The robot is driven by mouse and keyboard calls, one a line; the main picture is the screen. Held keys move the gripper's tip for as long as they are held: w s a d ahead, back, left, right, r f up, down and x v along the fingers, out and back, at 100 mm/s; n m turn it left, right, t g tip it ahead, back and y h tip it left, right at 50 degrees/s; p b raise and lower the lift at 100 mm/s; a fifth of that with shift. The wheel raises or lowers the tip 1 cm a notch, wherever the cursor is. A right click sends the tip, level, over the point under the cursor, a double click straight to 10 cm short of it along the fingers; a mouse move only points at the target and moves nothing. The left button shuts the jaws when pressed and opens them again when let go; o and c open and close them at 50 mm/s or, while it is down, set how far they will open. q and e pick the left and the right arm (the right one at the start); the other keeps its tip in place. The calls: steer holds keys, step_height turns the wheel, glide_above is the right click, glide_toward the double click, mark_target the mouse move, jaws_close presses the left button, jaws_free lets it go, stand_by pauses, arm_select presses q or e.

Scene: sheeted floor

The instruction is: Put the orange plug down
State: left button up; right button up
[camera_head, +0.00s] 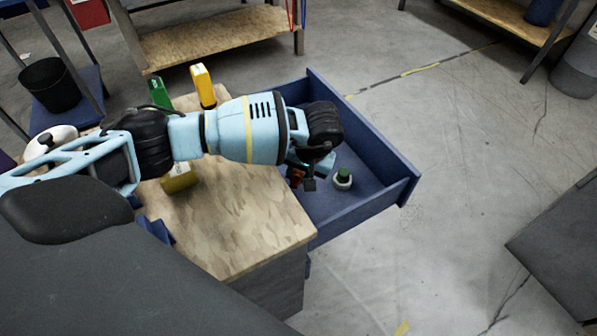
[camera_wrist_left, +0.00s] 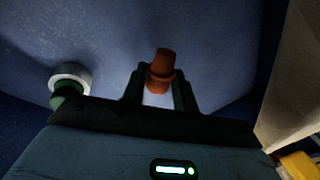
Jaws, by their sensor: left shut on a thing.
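The orange plug (camera_wrist_left: 162,68) is between the two fingers of my left gripper (camera_wrist_left: 158,92) in the left wrist view, and the gripper is shut on it. A pale patch shows below the orange part between the fingers; I cannot tell what it is. In the head view my left gripper (camera_head: 308,176) reaches into the open blue drawer (camera_head: 366,200), and only a bit of the orange plug (camera_head: 296,176) shows, the rest hidden by the gripper. I cannot tell whether the plug touches the drawer floor. My right gripper is not in view.
A green and white plug (camera_head: 342,179) stands in the drawer, just right of the gripper; it also shows in the left wrist view (camera_wrist_left: 70,80). A wooden worktop (camera_head: 240,225) with yellow and green items adjoins the drawer. The drawer floor has free room.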

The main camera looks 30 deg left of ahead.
arm_select(q)
steer(key=shift+f+b, duration=0.3)
steer(key=shift+f, duration=0.2)
steer(key=o, duration=1)
steer(key=shift+c, duration=0.2)
steer(key=shift+r, duration=0.1)
steer(key=shift+r, duration=0.25)
steer(key=p+v, duration=0.2)
steer(key=v, duration=1)
steer(key=shift+r, duration=0.35)
